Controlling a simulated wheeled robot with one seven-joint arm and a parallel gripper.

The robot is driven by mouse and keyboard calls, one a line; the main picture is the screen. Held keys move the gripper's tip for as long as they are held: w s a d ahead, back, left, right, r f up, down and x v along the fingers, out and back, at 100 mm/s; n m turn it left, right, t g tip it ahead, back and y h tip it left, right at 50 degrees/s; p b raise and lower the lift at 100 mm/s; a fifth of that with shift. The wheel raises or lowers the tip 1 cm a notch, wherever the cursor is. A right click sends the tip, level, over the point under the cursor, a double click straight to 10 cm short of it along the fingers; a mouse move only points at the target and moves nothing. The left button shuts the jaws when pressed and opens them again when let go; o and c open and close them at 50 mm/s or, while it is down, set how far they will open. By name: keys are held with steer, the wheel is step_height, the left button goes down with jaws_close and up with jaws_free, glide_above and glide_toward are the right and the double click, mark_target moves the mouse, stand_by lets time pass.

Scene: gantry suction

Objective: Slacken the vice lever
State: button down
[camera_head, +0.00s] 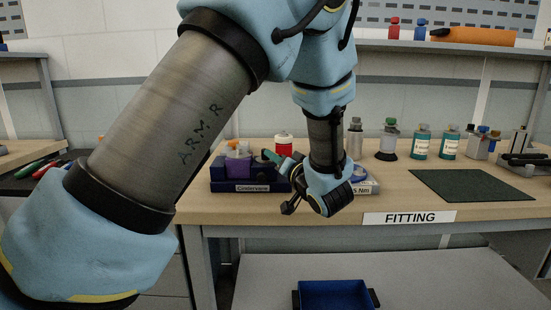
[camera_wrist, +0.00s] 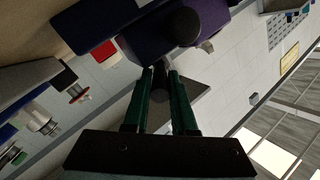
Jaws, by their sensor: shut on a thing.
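The vice (camera_head: 235,186), a dark blue block with a purple part and a white label, stands on the bench left of my forearm. It also shows upside down in the wrist view (camera_wrist: 85,25). A dark lever (camera_wrist: 161,96) shows between the green fingers of my gripper (camera_wrist: 160,75), below the purple body. My gripper is shut on it. In the head view my gripper (camera_head: 268,156) reaches left to the right side of the vice, and the lever is hidden or too small to make out.
Several bottles and jars stand at the back right. A dark green mat (camera_head: 470,185) lies clear at the right. A blue bin (camera_head: 334,296) sits below the bench.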

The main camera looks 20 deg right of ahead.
steer(key=shift+r, duration=0.1)
stand_by(0.3)
steer(key=y+p, duration=0.1)
steer(key=d+n+y+p, duration=0.1)
steer(key=shift+w+r+p, duration=0.1)
steer(key=shift+r+p, duration=0.1)
steer(key=shift+p, duration=0.2)
steer(key=n+y+p, duration=0.1)
steer(key=n+y, duration=0.1)
steer(key=y, duration=0.1)
steer(key=shift+w+d+f+g+p, duration=0.1)
steer(key=shift+w+d+g+p, duration=0.05)
steer(key=shift+d+g+p, duration=0.25)
steer(key=shift+w+d+f+n+g+y+p, duration=0.15)
steer(key=shift+n+g+y, duration=0.1)
steer(key=shift+n+y, duration=0.3)
steer(key=shift+s+d+n+g+y+p, duration=0.15)
steer(key=shift+n+g+y, duration=0.1)
steer(key=shift+n+y, duration=0.25)
steer(key=shift+w, duration=0.1)
steer(key=c, duration=1)
jaws_free()
steer(key=b+v, duration=0.2)
steer(key=v, duration=0.8)
steer(key=shift+s+d+f, duration=0.1)
steer(key=shift+s+d, duration=0.1)
steer(key=shift+s, duration=0.15)
